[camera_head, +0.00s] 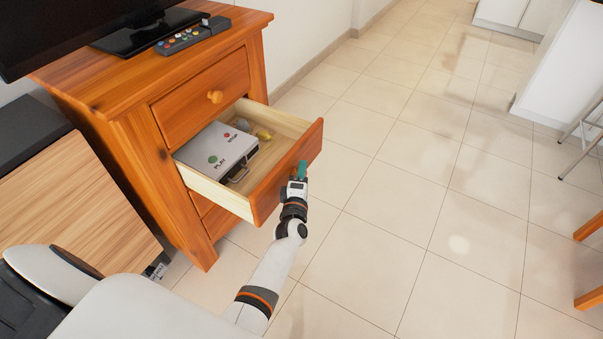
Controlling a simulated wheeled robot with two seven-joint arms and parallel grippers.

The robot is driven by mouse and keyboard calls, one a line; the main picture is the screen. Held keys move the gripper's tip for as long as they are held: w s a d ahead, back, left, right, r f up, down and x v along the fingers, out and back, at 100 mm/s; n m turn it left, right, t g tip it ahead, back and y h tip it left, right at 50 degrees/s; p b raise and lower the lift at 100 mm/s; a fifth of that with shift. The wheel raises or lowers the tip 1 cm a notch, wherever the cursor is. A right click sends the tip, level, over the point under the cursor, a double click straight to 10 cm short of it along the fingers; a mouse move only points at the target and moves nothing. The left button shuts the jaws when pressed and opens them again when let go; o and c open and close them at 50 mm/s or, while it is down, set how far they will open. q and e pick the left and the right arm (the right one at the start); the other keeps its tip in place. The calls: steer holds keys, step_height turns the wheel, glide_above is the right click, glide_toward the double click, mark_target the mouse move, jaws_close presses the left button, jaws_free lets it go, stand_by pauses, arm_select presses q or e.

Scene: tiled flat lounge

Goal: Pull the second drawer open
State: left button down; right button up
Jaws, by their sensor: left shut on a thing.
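The wooden chest of drawers (133,110) stands at the upper left. My right gripper is not in view.
A television (75,30) and a remote control (182,40) are on the chest top. A wood-fronted cabinet (70,205) stands at the left. The tiled floor (420,200) to the right is clear; furniture legs (588,228) show at the right edge.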

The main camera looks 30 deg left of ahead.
arm_select(q)
steer(key=c, duration=1)
jaws_free()
steer(key=shift+c, duration=0.2)
steer(key=shift+s, duration=0.1)
steer(key=shift+s+d, duration=0.15)
steer(key=shift+s, duration=0.15)
steer(key=p+v, duration=0.2)
steer(key=v, duration=0.9)
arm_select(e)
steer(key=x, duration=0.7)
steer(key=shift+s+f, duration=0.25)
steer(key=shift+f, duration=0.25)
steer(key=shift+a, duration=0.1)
